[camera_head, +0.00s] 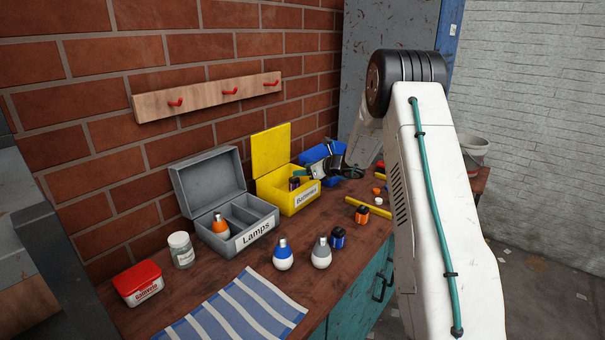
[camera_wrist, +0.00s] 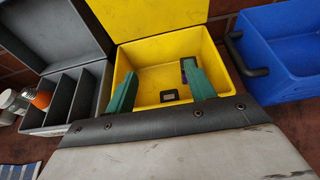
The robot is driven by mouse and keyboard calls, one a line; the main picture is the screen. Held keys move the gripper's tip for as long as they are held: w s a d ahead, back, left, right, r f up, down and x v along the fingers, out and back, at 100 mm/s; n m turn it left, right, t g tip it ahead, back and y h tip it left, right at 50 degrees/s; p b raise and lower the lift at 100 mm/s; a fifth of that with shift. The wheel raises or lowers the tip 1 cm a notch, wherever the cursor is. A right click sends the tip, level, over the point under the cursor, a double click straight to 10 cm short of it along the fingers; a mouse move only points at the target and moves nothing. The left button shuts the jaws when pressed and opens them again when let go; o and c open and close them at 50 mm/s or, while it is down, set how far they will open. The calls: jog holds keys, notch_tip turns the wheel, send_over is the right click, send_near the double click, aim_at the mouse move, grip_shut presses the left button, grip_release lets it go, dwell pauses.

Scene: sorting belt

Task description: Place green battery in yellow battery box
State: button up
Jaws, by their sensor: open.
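The yellow battery box (camera_head: 300,200) stands open on the bench, its lid upright against the wall and a "Batteries" label on its front. It also shows in the wrist view (camera_wrist: 127,61). My gripper (camera_head: 312,170) is over the box. In the wrist view my gripper (camera_wrist: 160,90) has its two green fingers apart over the box, with nothing held between them. A dark battery with a purple part (camera_wrist: 184,72) is in the box, partly behind the right finger. A small black object (camera_wrist: 168,96) shows near the box's front. I cannot make out a green battery.
A grey lamps box (camera_head: 222,236) stands left of the yellow box, a blue bin (camera_head: 314,153) right behind it. An orange battery (camera_head: 362,214), a blue battery (camera_head: 338,238), blue and grey bulbs, a jar (camera_head: 181,250) and a red tin (camera_head: 138,283) stand on the bench.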

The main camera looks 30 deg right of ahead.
jog(key=v, duration=1)
jog(key=s+a+r+n+g+y, duration=0.25)
jog(key=a+r+n, duration=0.2)
jog(key=a, duration=0.35)
jog(key=s+a+r+n+g+y, duration=0.1)
jog(key=s+a+r+n, duration=0.3)
jog(key=a, duration=0.4)
jog(key=s+a+r+n+g, duration=0.5)
jog(key=s+a+n, duration=0.4)
jog(key=s+a, duration=0.3)
jog(key=s+a+n+g+h, duration=0.1)
jog(key=s+a+n+h, duration=0.1)
jog(key=s+n, duration=0.35)
jog(key=s+a+n+g+h, duration=0.1)
jog(key=s+a+n+g, duration=0.15)
jog(key=s, duration=0.65)
jog(key=s+d+n+h, duration=0.1)
jog(key=s+n+h, duration=0.1)
jog(key=s, duration=0.4)
jog(key=s+d+f+n+h, duration=0.1)
jog(key=s+d+n+h, duration=0.1)
jog(key=s, duration=0.4)
jog(key=shift+s+n+h, duration=0.25)
jog(key=shift+n+h, duration=0.3)
jog(key=shift+n, duration=0.7)
jog(key=shift+d+t, duration=0.1)
jog(key=shift+t, duration=0.2)
